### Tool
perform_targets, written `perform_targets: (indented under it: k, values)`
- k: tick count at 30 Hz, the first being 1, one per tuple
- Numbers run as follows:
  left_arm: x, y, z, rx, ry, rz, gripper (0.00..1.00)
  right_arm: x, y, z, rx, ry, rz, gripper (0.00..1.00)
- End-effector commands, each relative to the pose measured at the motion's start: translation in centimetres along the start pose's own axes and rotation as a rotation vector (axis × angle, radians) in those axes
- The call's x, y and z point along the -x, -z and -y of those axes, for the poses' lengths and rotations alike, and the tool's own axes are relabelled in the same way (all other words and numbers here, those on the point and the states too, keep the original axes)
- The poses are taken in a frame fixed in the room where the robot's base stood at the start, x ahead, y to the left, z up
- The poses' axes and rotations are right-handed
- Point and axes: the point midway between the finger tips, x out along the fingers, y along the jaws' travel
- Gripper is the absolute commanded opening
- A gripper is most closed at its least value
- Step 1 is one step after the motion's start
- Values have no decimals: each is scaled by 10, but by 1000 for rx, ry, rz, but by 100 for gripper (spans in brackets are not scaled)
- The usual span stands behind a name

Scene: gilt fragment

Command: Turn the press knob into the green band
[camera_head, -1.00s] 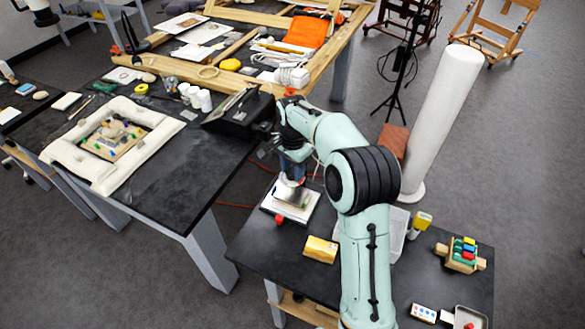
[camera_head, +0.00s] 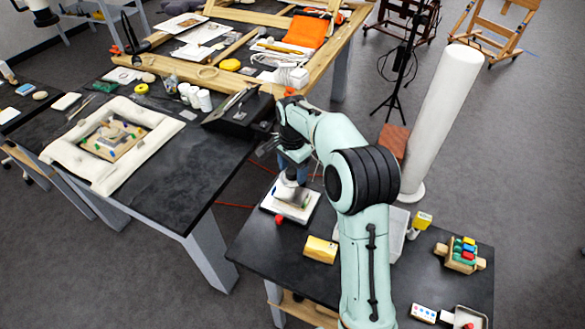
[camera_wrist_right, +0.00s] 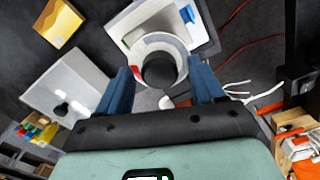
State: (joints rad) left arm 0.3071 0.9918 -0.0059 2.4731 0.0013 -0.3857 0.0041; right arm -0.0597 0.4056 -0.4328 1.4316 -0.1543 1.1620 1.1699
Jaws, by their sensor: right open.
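The press (camera_head: 291,203) is a pale, square-based device near the far left corner of the near black table. It also shows at the top of the right wrist view (camera_wrist_right: 126,25). Its round black knob (camera_wrist_right: 159,70) sits on a grey-white round body. My right gripper (camera_wrist_right: 160,66) is open, with its blue fingers on either side of the knob, apart from it in the picture. Contact cannot be told. A small red patch shows beside the knob, and a green patch lies farther up on the press. Which is the green band is unclear. My left gripper is out of view.
A yellow box (camera_head: 320,249) and a red object (camera_head: 279,219) lie near the press. A pale tray (camera_wrist_right: 66,85) is beside it. A wooden rack with coloured pieces (camera_head: 461,254) stands at the table's right. Another black table (camera_head: 190,185) is across a gap.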

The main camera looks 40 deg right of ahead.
Motion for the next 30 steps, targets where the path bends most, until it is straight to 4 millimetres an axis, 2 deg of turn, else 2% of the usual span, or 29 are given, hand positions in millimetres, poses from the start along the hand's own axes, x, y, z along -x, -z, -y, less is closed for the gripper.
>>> perform_targets:
  k: [4,8,15,21,25,30]
  values:
    - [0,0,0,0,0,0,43,4,0,0,0,1,0,68]
    - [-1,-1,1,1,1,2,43,21,0,1,1,5,-1,68]
    - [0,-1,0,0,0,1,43,76,0,1,0,7,-2,68]
    - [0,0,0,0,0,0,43,114,0,1,0,4,-1,68]
    - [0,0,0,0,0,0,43,127,0,1,0,1,-1,68]
    - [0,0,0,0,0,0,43,134,0,0,1,0,0,68]
